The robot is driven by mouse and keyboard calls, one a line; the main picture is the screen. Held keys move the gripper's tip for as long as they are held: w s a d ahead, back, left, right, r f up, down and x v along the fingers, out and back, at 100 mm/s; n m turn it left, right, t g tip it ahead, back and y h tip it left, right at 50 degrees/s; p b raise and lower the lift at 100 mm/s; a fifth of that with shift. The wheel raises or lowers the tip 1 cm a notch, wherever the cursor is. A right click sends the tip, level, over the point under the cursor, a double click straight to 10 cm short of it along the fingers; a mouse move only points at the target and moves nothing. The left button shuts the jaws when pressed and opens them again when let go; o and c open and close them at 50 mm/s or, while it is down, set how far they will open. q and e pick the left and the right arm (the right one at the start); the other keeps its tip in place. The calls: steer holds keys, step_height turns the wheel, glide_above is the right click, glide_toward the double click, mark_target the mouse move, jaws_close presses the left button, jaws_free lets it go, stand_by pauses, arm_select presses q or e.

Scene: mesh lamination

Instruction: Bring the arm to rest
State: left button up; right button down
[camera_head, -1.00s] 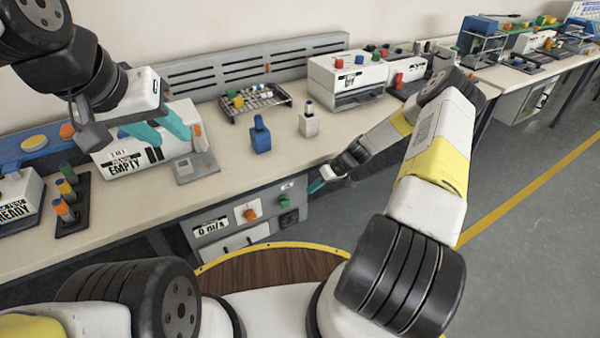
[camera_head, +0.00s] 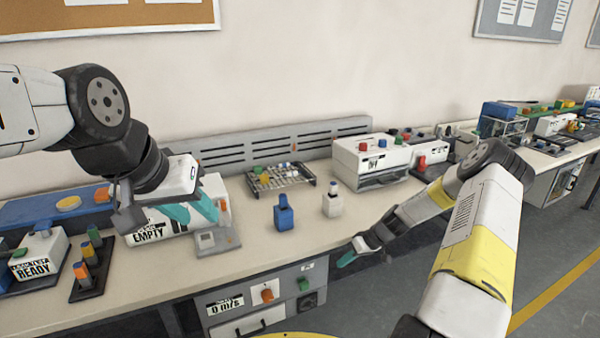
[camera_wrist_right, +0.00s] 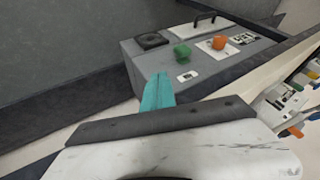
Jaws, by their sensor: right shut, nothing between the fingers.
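My left gripper (camera_head: 198,212) is in the head view at the left, with teal fingers in front of the white box (camera_head: 150,232) labelled EMPTY. Whether its fingers are apart cannot be made out. My right arm reaches in from the lower right. My right gripper (camera_head: 346,259) is shut and empty, just off the bench's front edge and to the right of the drawer unit. In the right wrist view its teal fingers (camera_wrist_right: 158,92) are together, with the grey control box behind them.
The bench (camera_head: 350,215) runs along the wall. A blue bottle-like holder (camera_head: 284,217) and a white one (camera_head: 332,204) stand on it, with a rack (camera_head: 281,180) behind. A control unit (camera_head: 258,303) with orange and green knobs is below the bench edge. Floor is open at right.

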steer(key=s+a+r+h, duration=0.1)
steer(key=s+r, duration=0.2)
steer(key=r, duration=0.7)
steer(key=s+a+r+h, duration=0.1)
steer(key=s+r+h, duration=0.15)
steer(key=r, duration=0.75)
steer(key=s+a+r+h, duration=0.1)
steer(key=s+a+r, duration=0.15)
steer(key=r, duration=0.75)
steer(key=s+r+m+t, duration=0.1)
steer(key=s+r, duration=0.3)
steer(key=s, duration=0.3)
steer(key=s+a+r+m+t, duration=0.1)
steer(key=s+r+m, duration=0.1)
steer(key=s+r, duration=0.2)
steer(key=s+r+m+t, duration=0.1)
steer(key=s+r, duration=0.4)
steer(key=s, duration=0.6)
steer(key=shift+a+m+t, duration=0.4)
